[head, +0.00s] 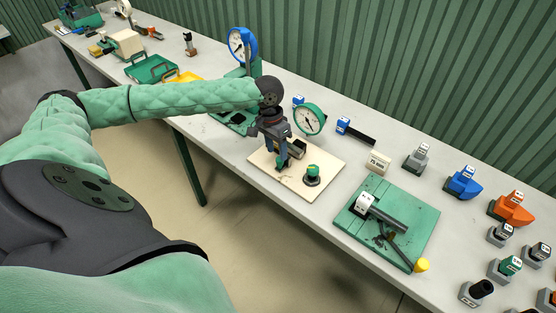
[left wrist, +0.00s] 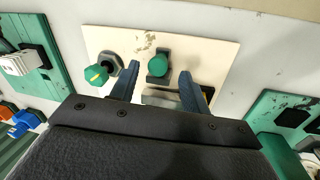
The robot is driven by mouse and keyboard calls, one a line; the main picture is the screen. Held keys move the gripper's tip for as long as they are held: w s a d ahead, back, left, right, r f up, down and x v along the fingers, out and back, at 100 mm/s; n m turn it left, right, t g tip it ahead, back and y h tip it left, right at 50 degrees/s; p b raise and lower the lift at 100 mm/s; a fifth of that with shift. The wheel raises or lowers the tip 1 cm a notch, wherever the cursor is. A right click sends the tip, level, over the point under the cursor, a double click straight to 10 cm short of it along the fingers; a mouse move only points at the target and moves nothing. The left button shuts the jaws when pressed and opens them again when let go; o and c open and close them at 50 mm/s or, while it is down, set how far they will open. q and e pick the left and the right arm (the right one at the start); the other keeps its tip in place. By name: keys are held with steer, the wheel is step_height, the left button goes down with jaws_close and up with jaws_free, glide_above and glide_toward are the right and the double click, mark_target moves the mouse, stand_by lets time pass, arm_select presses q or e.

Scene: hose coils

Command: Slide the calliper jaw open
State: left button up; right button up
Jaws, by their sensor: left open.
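A cream board (head: 325,167) lies on the long table, with a dark metal fixture (head: 296,149) on it that may be the calliper; my gripper partly hides it. In the left wrist view, a green knob on a dark block (left wrist: 158,66) stands by a grey metal bar (left wrist: 158,98) on the board (left wrist: 215,50). A second green knob (head: 313,170) stands on a round grey base nearby. My left gripper (head: 284,163) points down over the board and is open. Its fingers (left wrist: 159,72) are on either side of the first knob; contact cannot be told.
A green-framed dial (head: 309,120) stands close behind the gripper. A green board (head: 420,218) with a white block and dark cylinder lies to the right. Several labelled blocks, one orange (head: 511,208), stand farther right.

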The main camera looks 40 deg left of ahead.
arm_select(q)
steer(key=r, duration=0.2)
steer(key=shift+a+r, duration=0.25)
steer(key=shift+r, duration=0.1)
arm_select(e)
steer(key=shift+w+a+r, duration=0.35)
steer(key=shift+w+r, duration=0.15)
steer(key=shift+r, duration=0.15)
steer(key=shift+d, duration=0.15)
